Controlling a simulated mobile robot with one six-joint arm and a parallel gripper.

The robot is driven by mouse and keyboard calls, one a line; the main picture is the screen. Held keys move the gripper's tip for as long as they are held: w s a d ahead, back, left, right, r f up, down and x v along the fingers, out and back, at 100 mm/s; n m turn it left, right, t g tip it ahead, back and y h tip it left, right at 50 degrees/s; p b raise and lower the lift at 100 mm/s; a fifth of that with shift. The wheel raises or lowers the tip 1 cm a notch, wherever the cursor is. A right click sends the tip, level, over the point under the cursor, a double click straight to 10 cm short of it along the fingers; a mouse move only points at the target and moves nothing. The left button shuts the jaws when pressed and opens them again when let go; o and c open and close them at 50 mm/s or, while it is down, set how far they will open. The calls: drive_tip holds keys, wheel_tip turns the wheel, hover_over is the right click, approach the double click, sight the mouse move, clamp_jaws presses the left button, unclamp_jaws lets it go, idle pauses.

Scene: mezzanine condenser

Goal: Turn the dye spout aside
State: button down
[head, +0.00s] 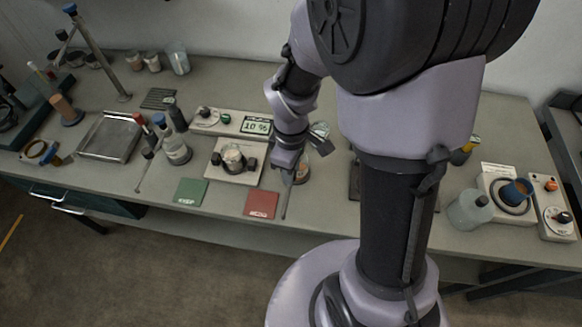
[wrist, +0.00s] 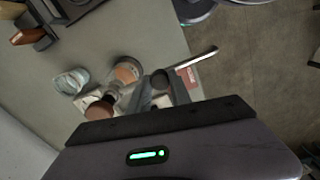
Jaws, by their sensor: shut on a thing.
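My gripper (head: 287,172) reaches down at the front middle of the bench. In the wrist view my gripper (wrist: 153,97) is shut around the part with a dark round knob (wrist: 160,80), which looks like the dye spout. A thin silver rod (wrist: 195,60) runs from this knob out past the fingers to the upper right. In the head view the rod (head: 285,205) points towards the bench's front edge, beside the red card (head: 262,204). The fingers hide most of the held part, and the arm hides its base in the head view.
A jar with orange contents (head: 301,172) stands close right of my gripper; a clear glass vessel (wrist: 70,82) and a brown knob (wrist: 100,111) are also near. A white device with a display (head: 255,127) and a knobbed plate (head: 233,161) stand to the left. A green card (head: 190,192) lies at the front.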

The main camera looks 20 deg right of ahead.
drive_tip(key=shift+d, duration=0.1)
idle(0.3)
drive_tip(key=c, duration=1.2)
unclamp_jaws()
drive_tip(key=shift+s, duration=0.1)
drive_tip(key=shift+o, duration=0.2)
wheel_tip(320, 180, up, 18)
drive_tip(key=p, duration=0.5)
drive_tip(key=shift+f+p, duration=0.25)
drive_tip(key=shift+p, duration=0.05)
drive_tip(key=shift+f, duration=0.1)
